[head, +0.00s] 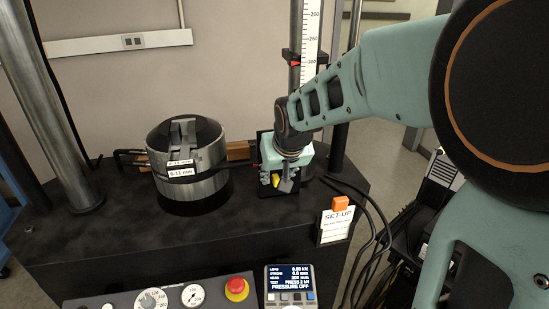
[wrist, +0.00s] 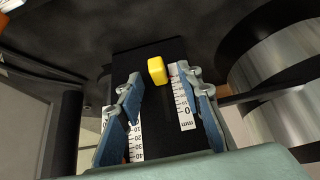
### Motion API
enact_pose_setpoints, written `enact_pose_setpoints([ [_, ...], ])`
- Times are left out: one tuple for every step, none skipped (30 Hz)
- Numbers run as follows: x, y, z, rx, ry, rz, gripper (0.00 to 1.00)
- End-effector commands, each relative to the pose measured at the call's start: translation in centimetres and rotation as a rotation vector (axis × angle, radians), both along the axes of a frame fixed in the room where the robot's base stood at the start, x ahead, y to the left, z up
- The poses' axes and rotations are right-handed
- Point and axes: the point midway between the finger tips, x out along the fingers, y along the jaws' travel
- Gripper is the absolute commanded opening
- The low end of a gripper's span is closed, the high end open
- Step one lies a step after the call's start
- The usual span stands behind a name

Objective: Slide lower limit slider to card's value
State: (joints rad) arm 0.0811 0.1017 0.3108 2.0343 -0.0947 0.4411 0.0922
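The yellow slider knob (wrist: 156,70) sits on a dark upright rail (wrist: 150,48) beside a white mm scale (wrist: 184,100). In the head view, the yellow knob (head: 275,180) shows low on the rail, partly hidden by my gripper (head: 285,180). In the wrist view, my gripper (wrist: 160,82) is open, its blue-padded fingers on either side of the rail. The knob lies between and just beyond the fingertips, with no clear contact. The SET-UP card (head: 335,228) stands at the machine's front right under an orange clip. Its smaller lines are too small to read.
A red pointer (head: 295,62) sits near 300 on the scale's upper part (head: 312,45). A round steel fixture (head: 188,165) stands left of my gripper. The control panel (head: 160,297) has a red stop button (head: 236,288) and a display (head: 290,279). Black cables (head: 370,215) run at right.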

Motion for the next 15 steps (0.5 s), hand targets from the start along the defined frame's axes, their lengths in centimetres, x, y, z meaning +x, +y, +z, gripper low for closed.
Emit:
enact_pose_setpoints([
  [-0.02,-0.01,-0.32,0.000,-0.001,0.000,0.33],
  [-0.03,-0.02,-0.34,0.000,-0.001,0.000,0.33],
  [-0.03,-0.02,-0.34,0.000,-0.001,0.000,0.33],
  [-0.02,-0.01,-0.31,0.000,-0.001,0.000,0.33],
  [-0.03,-0.02,-0.29,0.000,-0.001,0.000,0.33],
  [-0.02,-0.01,-0.26,0.000,-0.001,0.000,0.33],
  [-0.02,-0.02,-0.25,0.000,-0.001,0.000,0.33],
  [-0.02,-0.02,-0.25,0.000,-0.001,0.000,0.33],
  [-0.02,-0.02,-0.25,0.000,-0.001,0.000,0.32],
  [-0.02,-0.02,-0.25,0.000,-0.001,0.000,0.29],
  [-0.02,-0.02,-0.25,0.000,-0.001,0.000,0.26],
  [-0.02,-0.02,-0.25,0.000,-0.001,0.000,0.21],
  [-0.02,-0.02,-0.25,0.000,-0.001,0.000,0.18],
  [-0.02,-0.02,-0.25,0.000,0.000,0.000,0.15],
  [-0.02,-0.02,-0.25,0.000,0.000,0.000,0.10],
])
